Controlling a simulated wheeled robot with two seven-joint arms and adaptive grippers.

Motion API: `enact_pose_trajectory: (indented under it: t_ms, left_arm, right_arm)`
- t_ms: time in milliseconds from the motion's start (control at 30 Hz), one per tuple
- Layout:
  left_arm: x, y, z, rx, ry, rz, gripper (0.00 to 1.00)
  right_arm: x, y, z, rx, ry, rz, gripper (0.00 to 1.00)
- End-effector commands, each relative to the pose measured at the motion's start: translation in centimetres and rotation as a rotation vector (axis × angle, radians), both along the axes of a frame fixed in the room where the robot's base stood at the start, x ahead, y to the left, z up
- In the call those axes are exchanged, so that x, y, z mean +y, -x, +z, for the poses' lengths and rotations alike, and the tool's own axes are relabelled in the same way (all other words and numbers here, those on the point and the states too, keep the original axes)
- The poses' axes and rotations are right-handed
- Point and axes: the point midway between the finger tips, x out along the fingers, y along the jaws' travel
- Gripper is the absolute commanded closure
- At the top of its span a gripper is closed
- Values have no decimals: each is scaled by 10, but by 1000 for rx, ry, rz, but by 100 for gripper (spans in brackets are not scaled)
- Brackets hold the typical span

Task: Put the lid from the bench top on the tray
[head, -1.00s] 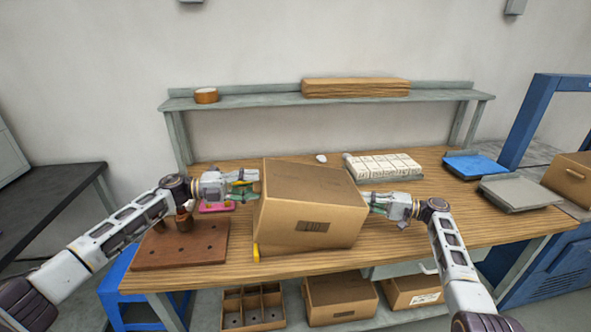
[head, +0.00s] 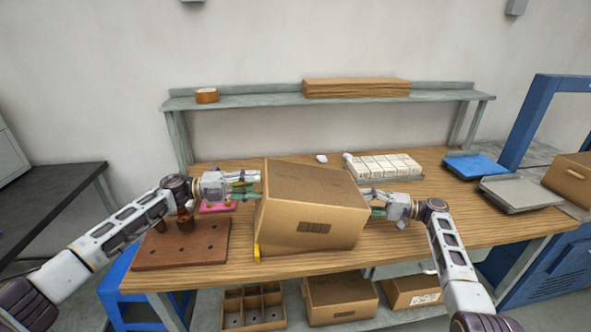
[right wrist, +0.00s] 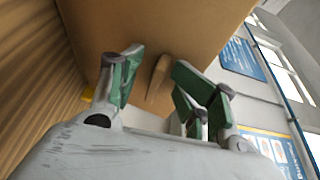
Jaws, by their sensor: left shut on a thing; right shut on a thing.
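A large brown cardboard box (head: 305,225) is tilted on the bench top, between my two grippers. Its printed label faces me, and its far side is hidden. My left gripper (head: 256,183) is shut on the box's left side. My right gripper (head: 370,203) is shut on its right side, where the right wrist view shows green-padded fingers (right wrist: 155,75) at a handle slot in the cardboard. A grey tray-like piece (head: 520,195) and a blue flat piece (head: 475,166) lie at the right. I cannot tell which piece is the lid.
A block of white boxes (head: 384,166) stands behind the box. A brown wooden board (head: 180,246) and a pink piece (head: 216,208) lie at the left. A shelf (head: 250,100) runs along the back. Bare bench lies right of the box.

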Motion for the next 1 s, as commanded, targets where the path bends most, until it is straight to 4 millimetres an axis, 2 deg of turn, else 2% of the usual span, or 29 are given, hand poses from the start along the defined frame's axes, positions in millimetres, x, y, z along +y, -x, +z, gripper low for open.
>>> enact_pose_trajectory:
  t_ms: [33,167,700,1000]
  left_arm:
    - [-1,-1,4,-4,5,1,64]
    - [0,-1,4,-4,4,2,64]
    - [2,-1,0,0,0,2,64]
    - [2,0,0,0,-1,2,64]
  right_arm:
    - [3,3,-4,5,2,14,61]
    - [-11,5,-4,5,2,10,61]
    - [-92,17,-2,2,0,-6,61]
    - [-115,22,-2,2,-1,-7,61]
